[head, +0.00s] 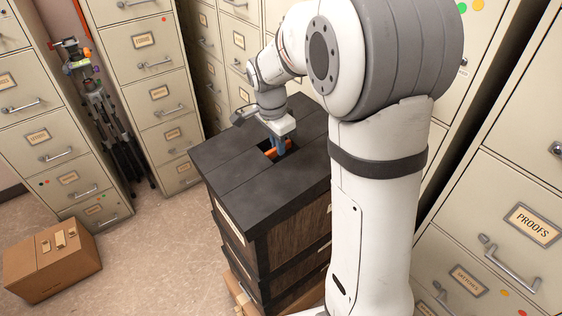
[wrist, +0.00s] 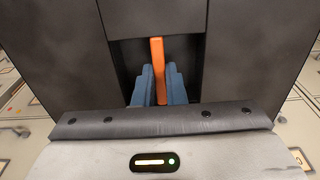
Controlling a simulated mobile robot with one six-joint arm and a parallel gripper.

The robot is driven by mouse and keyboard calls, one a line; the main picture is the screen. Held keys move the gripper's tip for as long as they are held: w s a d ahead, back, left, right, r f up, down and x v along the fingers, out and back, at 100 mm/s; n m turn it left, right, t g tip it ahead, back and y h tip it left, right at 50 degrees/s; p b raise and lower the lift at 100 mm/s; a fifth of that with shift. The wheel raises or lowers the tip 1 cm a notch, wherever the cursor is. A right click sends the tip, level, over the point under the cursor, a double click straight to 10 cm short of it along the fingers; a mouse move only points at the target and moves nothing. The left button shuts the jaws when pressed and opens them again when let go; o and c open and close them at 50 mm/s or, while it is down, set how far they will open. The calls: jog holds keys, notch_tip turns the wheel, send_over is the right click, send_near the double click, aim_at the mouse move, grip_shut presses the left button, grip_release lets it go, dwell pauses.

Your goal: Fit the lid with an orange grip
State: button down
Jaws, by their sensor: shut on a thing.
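The lid's orange grip (head: 272,154) shows in a dark opening in the black top (head: 244,190) of a tall wood-sided box stack (head: 283,232). In the wrist view the orange grip (wrist: 157,68) stands as a narrow bar between two blue fingers. My gripper (head: 280,147) points down over the opening and is shut on the orange grip; it also shows in the wrist view (wrist: 157,88). Black panels (wrist: 245,55) lie around the opening. My fingers hide part of it, and I cannot tell how the lid sits.
Beige filing cabinets (head: 150,62) stand closely behind and on both sides. A cardboard box (head: 50,262) lies on the floor at the left. A black tripod (head: 113,125) stands between the left cabinets. Bare floor lies left of the stack.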

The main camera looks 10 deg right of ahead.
dwell(0.4)
jog(key=shift+w+d+f+g+y, duration=0.2)
jog(key=shift+d+f+y, duration=0.15)
jog(key=shift+d+f, duration=0.2)
jog(key=shift+w+d+f+g+y, duration=0.15)
jog(key=shift+d+f+y, duration=0.25)
jog(key=shift+f, duration=0.25)
dwell(0.4)
jog(key=shift+f+b, duration=2)
jog(key=shift+f, duration=0.75)
jog(key=shift+f, duration=0.1)
jog(key=c, duration=1.4)
grip_release()
